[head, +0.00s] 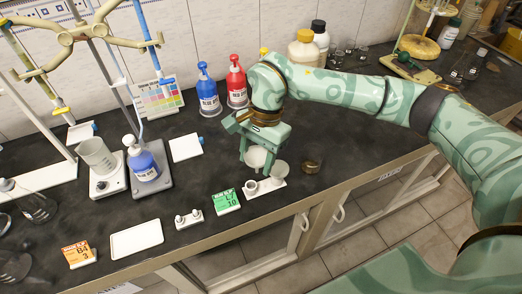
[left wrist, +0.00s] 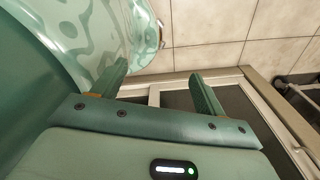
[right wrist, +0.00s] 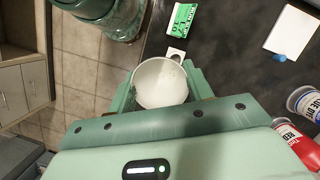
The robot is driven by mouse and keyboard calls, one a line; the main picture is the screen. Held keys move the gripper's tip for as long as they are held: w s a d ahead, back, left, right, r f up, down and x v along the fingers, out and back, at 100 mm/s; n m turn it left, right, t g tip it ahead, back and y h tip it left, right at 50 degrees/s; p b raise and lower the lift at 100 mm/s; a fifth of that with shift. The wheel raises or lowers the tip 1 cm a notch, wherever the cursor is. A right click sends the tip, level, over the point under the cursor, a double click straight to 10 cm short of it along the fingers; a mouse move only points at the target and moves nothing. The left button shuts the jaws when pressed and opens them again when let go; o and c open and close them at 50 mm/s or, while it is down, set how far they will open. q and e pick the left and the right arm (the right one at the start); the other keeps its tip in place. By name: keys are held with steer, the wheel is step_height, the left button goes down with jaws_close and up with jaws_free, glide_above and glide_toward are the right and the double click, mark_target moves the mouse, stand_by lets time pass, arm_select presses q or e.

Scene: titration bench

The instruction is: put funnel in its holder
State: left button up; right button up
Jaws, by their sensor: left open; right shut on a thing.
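My right gripper (head: 257,161) is shut on the white funnel (head: 255,155), just above the bench and behind the white holder (head: 265,190). In the right wrist view the funnel (right wrist: 160,84) sits between the fingers, its wide mouth facing the camera. The holder is a low white base with a small cup at its left and a pale round piece at its right. A small white part, perhaps the holder (right wrist: 176,53), shows just beyond the funnel's rim; the rest is hidden. My left gripper (left wrist: 160,88) is open and empty, seen only in the left wrist view, over the floor and cabinet side.
A green label block (head: 226,202) stands left of the holder, and a small brown round item (head: 311,166) right of it. Red (head: 236,82) and blue (head: 208,90) bottles stand behind. The bench's front edge (head: 300,204) is close to the holder.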

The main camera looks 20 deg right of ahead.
mark_target(253, 155)
steer(key=f+m, duration=0.1)
steer(key=w+f+m+t, duration=0.1)
steer(key=m, duration=0.1)
steer(key=w+a+f+m, duration=0.1)
steer(key=m, duration=0.1)
steer(key=shift+f+b, duration=0.3)
steer(key=shift+f, duration=0.1)
steer(key=shift+w+f+m, duration=0.1)
steer(key=shift+f+m, duration=0.05)
steer(key=shift+m, duration=0.25)
step_height(253, 155, down, 3)
steer(key=shift+f+b, duration=0.1)
steer(key=shift+b, duration=1.1)
steer(key=shift+f, duration=0.65)
steer(key=shift+f+b, duration=1)
steer(key=shift+f, duration=0.7)
stand_by(0.9)
